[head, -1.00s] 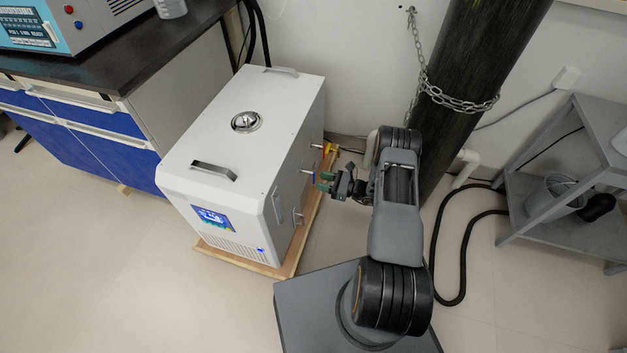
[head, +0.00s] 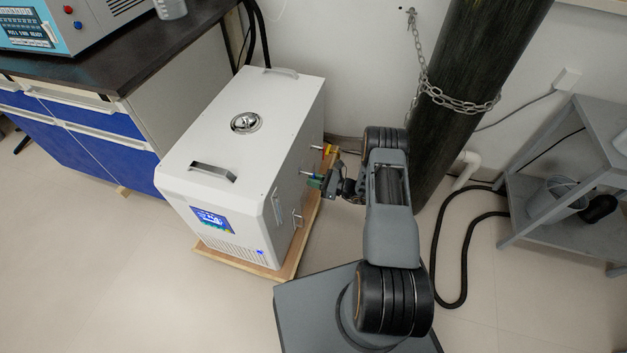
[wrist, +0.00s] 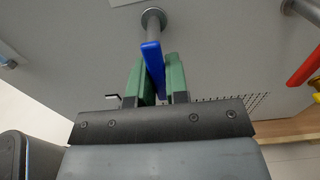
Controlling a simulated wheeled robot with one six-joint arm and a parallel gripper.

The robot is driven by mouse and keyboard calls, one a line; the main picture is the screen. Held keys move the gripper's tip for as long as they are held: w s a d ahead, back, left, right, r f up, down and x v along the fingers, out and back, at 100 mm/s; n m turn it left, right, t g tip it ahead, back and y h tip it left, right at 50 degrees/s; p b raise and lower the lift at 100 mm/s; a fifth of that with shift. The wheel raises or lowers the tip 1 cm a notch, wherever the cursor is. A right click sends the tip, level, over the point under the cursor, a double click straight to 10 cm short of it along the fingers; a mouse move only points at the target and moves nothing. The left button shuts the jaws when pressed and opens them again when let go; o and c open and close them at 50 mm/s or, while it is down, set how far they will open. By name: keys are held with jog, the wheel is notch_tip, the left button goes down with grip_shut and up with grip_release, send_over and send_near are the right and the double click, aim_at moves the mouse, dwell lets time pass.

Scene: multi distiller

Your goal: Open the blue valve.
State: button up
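The blue valve has a flat blue handle (wrist: 152,60) on a round metal pipe stub on the side of the white machine (head: 235,125). In the wrist view the handle lies between the two green fingers of my gripper (wrist: 158,80), which look closed against both its faces. In the head view my gripper (head: 317,182) is at the machine's right side, and the handle is mostly hidden by it.
A second stub with a red-orange handle (wrist: 305,68) is to the right of the blue one; it also shows behind my gripper in the head view (head: 328,150). A dark cylinder (head: 470,100) with a chain stands behind my arm. A grey shelf (head: 560,190) is at right.

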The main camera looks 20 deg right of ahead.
grip_shut()
jog(key=n, duration=0.1)
jog(key=n+b, duration=0.1)
jog(key=w+n+b, duration=0.1)
jog(key=n, duration=0.1)
jog(key=shift+d, duration=0.3)
jog(key=n+b, duration=0.1)
jog(key=n, duration=0.2)
jog(key=w+r+n+b, duration=0.1)
jog(key=n+b, duration=0.1)
jog(key=n, duration=0.1)
jog(key=d+n+b, duration=0.1)
jog(key=n, duration=0.2)
jog(key=shift+w+r+b, duration=0.15)
jog(key=shift+r+b, duration=0.1)
jog(key=shift+b, duration=0.05)
jog(key=shift+w+r+n+b, duration=0.1)
jog(key=shift+r+n+b, duration=0.25)
jog(key=shift+n, duration=0.45)
jog(key=shift+s+r+n+b, duration=0.1)
jog(key=shift+n+b, duration=0.35)
jog(key=shift+n, duration=0.35)
jog(key=shift+w+r+n+b, duration=0.1)
jog(key=shift+r+n+b, duration=0.25)
jog(key=shift+n, duration=0.45)
jog(key=o, duration=0.5)
grip_release()
